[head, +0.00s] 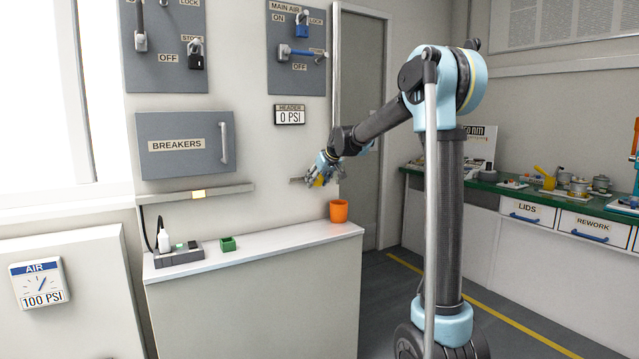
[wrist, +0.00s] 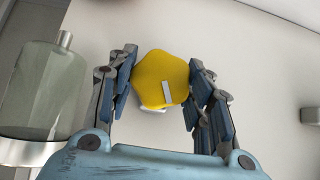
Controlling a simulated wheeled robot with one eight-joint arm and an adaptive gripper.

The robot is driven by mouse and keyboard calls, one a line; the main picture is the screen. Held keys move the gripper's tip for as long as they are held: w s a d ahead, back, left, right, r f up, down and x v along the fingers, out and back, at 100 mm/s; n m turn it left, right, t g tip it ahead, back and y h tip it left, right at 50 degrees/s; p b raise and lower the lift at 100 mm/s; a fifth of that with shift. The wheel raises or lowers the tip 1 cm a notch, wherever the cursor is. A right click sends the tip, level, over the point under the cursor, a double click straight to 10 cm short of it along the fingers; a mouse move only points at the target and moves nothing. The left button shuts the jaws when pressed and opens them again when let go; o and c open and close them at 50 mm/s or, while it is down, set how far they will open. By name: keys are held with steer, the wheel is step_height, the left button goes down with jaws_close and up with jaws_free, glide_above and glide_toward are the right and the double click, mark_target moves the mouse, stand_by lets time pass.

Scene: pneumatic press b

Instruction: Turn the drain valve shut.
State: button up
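The drain valve shows as a yellow lobed knob (wrist: 160,78) with a white mark on its face, in the middle of the wrist view. My gripper (wrist: 161,72) has one finger on either side of the knob. Narrow gaps seem to show beside it, so the fingers look open around it; contact is not clear. In the head view my gripper (head: 322,175) is at the wall, above the right part of the cabinet, and mostly covers the yellow knob (head: 319,182).
A translucent bowl (wrist: 38,90) stands close left of my gripper. Below are a white-topped cabinet (head: 280,243), an orange cup (head: 339,211) and a small green box (head: 228,244). The header display (head: 290,115) reads 0 PSI; the air gauge (head: 40,284) reads 100 PSI.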

steer(key=shift+w+d+m+g+y, duration=0.2)
steer(key=shift+m+g+y, duration=0.15)
steer(key=shift+y, duration=0.25)
steer(key=shift+m+g+y, duration=0.45)
steer(key=shift+m+y, duration=0.1)
steer(key=shift+y, duration=0.35)
steer(key=o, duration=1.1)
steer(key=shift+w+d, duration=0.1)
steer(key=shift+s+r, duration=0.1)
steer(key=shift+s, duration=0.15)
steer(key=v, duration=1.1)
steer(key=shift+d+r, duration=0.2)
